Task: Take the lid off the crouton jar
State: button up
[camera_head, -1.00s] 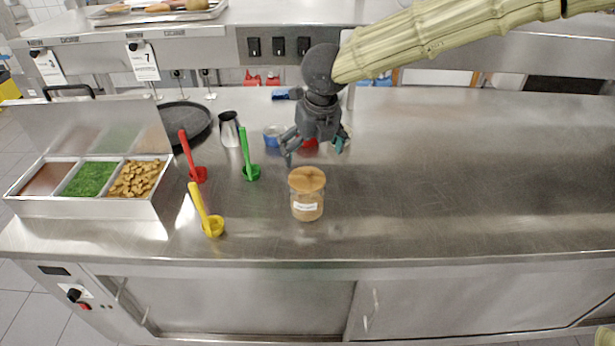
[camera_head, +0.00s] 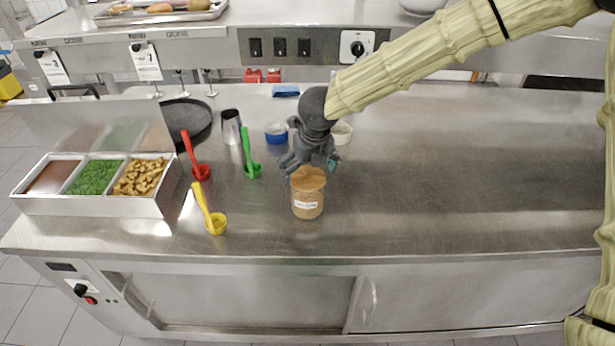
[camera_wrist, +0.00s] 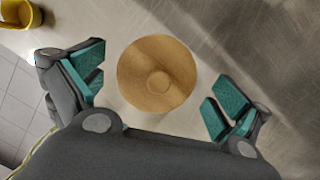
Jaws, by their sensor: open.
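The crouton jar (camera_head: 307,208) is a clear jar with a white label, standing upright on the steel counter. Its round wooden lid (camera_head: 308,179) sits on top; in the wrist view the lid (camera_wrist: 157,74) shows from above with a round knob in its middle. In the wrist view my gripper (camera_wrist: 155,92) is open, with teal finger pads on the left and right of the lid and visible gaps on both sides. It holds nothing.
A three-part food container (camera_head: 95,205) is at the far left. The counter's right side (camera_head: 470,180) is clear.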

jog(key=c, duration=1)
jog(key=shift+s, duration=0.15)
jog(key=c, duration=0.3)
jog(key=shift+f, duration=0.1)
jog(key=shift+c, duration=0.3)
